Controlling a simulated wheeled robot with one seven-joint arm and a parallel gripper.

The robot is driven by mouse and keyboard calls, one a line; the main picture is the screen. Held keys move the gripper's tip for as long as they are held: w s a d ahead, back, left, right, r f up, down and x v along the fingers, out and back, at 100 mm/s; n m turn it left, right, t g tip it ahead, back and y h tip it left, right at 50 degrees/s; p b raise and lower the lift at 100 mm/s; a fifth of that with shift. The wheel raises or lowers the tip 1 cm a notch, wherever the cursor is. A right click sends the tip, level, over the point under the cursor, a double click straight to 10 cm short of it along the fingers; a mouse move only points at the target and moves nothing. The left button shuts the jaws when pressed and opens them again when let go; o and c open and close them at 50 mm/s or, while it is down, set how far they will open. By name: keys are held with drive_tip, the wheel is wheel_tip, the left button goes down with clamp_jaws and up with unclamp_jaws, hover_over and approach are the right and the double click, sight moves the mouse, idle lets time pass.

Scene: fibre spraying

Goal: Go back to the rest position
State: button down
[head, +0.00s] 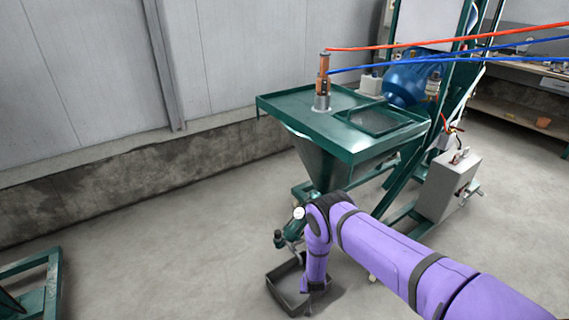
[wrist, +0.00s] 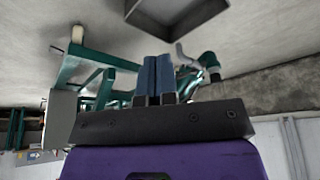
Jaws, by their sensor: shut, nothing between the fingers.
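My purple arm (head: 395,255) reaches in from the lower right in the head view, and its forearm bends down at the elbow. My gripper is at the low end, by the dark tray (head: 283,297) on the floor. In the wrist view my gripper (wrist: 156,60) shows two blue-grey fingers side by side, shut with nothing between them. The same tray (wrist: 178,32) shows beyond the fingertips at the top of that view, apart from them. The fingers are too small to make out in the head view.
A green hopper machine (head: 322,160) stands just behind my forearm, with an orange cylinder (head: 323,78) and hoses on top. A grey control box (head: 448,185) stands to its right. A green frame (head: 35,285) is at the lower left. The floor between is clear.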

drive_tip(key=w+r, duration=0.4)
drive_tip(key=r, duration=0.5)
drive_tip(key=w+a+r+y, duration=0.1)
drive_tip(key=w+r, duration=0.3)
drive_tip(key=r, duration=0.6)
drive_tip(key=w+r, duration=0.5)
drive_tip(key=r, duration=0.4)
drive_tip(key=s+d+r, duration=0.2)
drive_tip(key=d+r, duration=0.1)
drive_tip(key=r, duration=1.4)
drive_tip(key=s+d+r, duration=0.1)
drive_tip(key=d+r, duration=0.2)
drive_tip(key=r, duration=1.4)
drive_tip(key=s+d+r, duration=0.4)
drive_tip(key=s+r, duration=0.5)
drive_tip(key=r, duration=0.2)
drive_tip(key=s+d+r, duration=0.5)
drive_tip(key=s+r, duration=0.5)
drive_tip(key=s+d+r, duration=0.2)
drive_tip(key=s, duration=1.1)
drive_tip(key=s+d+r, duration=0.2)
drive_tip(key=s+d, duration=0.1)
drive_tip(key=s, duration=0.9)
drive_tip(key=shift+s+d+r+t+h, duration=0.15)
drive_tip(key=shift+s+d+t+h, duration=0.1)
drive_tip(key=shift+s+t+h, duration=0.15)
